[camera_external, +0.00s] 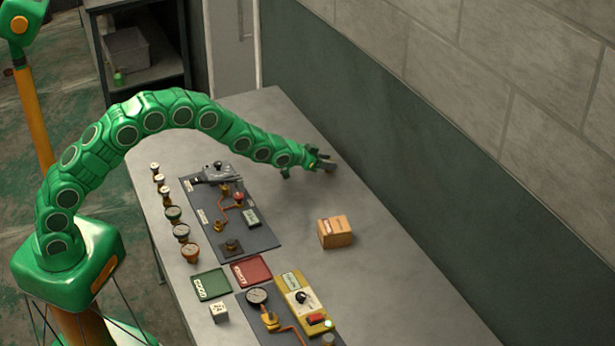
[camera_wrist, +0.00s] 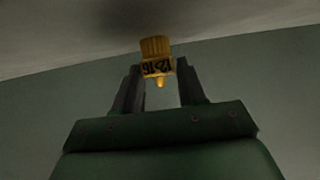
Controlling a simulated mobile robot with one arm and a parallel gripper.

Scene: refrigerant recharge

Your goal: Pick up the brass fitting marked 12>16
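The brass fitting (camera_wrist: 157,56) shows in the wrist view as a small yellow ribbed piece with a narrow tip. Whether the fitting touches the table is unclear.
The grey table (camera_external: 400,290) has free room on its right. A cardboard box (camera_external: 335,232) stands nearer than my gripper. A dark panel (camera_external: 262,238), several gauges (camera_external: 181,232), red (camera_external: 251,270) and green (camera_external: 211,285) mats lie left. The wall (camera_external: 450,200) runs close along the right.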

